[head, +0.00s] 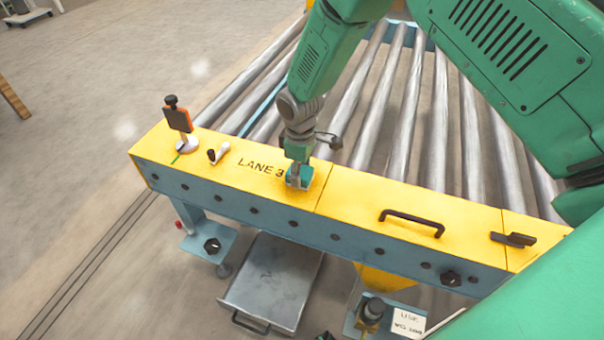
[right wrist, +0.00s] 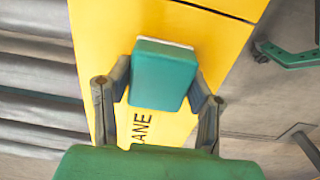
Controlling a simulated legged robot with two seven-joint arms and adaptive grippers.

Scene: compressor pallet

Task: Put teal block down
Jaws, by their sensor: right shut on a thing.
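The teal block (head: 302,181) is at the yellow top of the rail (head: 345,195), just right of the "LANE 3" lettering. My right gripper (head: 298,172) points down at it and is shut on it. In the right wrist view the teal block (right wrist: 163,75) sits between the two dark fingers of the right gripper (right wrist: 162,88), one on each side, with the yellow rail behind it. A pale edge shows along one end of the block. I cannot tell whether its underside touches the rail.
Left on the rail stand an orange-and-black tag on a white base (head: 187,145) and a small dark-and-white lever (head: 219,153). A dark handle (head: 412,218) and a black latch (head: 513,240) are to the right. Metal rollers (head: 360,110) lie behind; a grey tray (head: 270,285) is below.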

